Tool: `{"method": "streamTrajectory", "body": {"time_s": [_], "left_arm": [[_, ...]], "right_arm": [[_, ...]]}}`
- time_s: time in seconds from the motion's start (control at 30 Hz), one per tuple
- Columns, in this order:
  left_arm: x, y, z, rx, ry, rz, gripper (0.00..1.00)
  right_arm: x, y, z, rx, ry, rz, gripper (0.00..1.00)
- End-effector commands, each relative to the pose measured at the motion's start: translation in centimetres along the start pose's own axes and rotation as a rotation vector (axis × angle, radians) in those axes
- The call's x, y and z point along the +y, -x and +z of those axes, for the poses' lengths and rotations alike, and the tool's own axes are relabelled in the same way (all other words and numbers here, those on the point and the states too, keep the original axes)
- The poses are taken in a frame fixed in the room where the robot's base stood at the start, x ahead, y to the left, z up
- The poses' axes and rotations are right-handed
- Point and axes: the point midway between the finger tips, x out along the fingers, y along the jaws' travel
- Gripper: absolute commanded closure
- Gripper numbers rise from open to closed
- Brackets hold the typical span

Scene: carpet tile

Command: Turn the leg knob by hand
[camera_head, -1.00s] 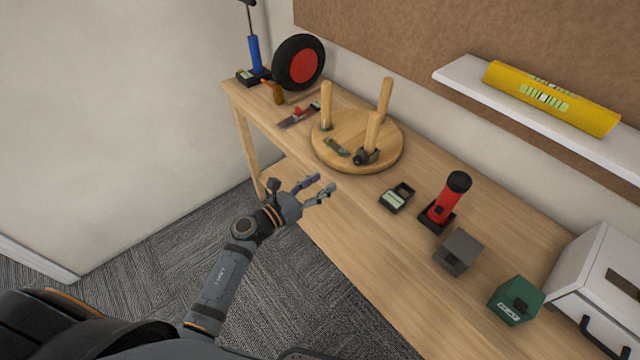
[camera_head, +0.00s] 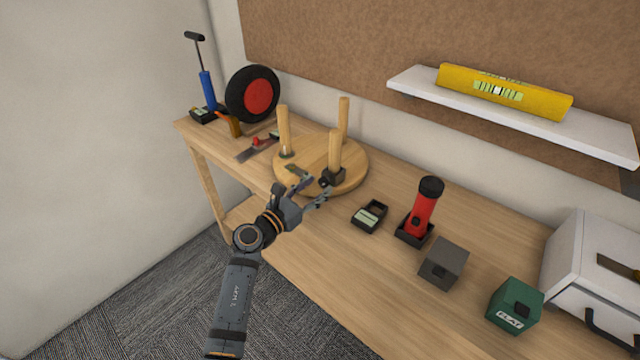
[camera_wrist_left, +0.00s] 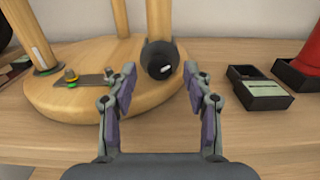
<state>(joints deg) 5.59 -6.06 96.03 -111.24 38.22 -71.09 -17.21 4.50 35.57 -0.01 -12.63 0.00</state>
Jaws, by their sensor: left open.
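A round wooden board (camera_head: 352,177) with three upright wooden legs lies on the bench. A black knob (camera_head: 331,178) sits at the foot of the front right leg (camera_head: 335,150); in the left wrist view the knob (camera_wrist_left: 160,59) faces me with a small white mark. My left gripper (camera_head: 312,191) is open and empty at the board's front edge. In the left wrist view its two fingers (camera_wrist_left: 158,85) stand apart, with the knob ahead between them and slightly above the fingertips. I cannot tell the remaining distance exactly. My right gripper is not in view.
A small metal plate (camera_wrist_left: 92,79) with fittings lies on the board left of the knob. A black tray (camera_head: 369,216), red flashlight (camera_head: 423,209), grey box (camera_head: 443,263) and green box (camera_head: 514,305) stand to the right. A wheel (camera_head: 253,94) stands behind left.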

Motion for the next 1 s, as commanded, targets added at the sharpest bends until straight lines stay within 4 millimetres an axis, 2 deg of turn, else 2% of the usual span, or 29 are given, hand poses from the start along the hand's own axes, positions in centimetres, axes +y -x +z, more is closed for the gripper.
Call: {"method": "streamTrajectory", "body": {"time_s": [0.1,0.2,0.47,0.83,0.93,1.0], "left_arm": [[0.1,-1.6,0.0,-0.001,0.000,0.001,0.49],[0.0,-2.2,0.0,-0.001,0.001,0.001,0.49],[0.0,-2.3,0.0,0.000,0.000,0.001,0.49],[0.0,-2.3,-0.1,0.000,0.000,0.001,0.98],[0.0,-2.3,0.1,0.001,0.008,0.000,1.00],[0.0,-2.3,0.4,0.002,0.062,0.000,1.00]], "right_arm": [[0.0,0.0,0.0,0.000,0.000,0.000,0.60],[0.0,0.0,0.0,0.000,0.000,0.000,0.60],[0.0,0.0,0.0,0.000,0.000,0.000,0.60],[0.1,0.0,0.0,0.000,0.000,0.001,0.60],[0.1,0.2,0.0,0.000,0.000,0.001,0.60],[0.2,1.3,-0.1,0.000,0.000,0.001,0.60]]}}
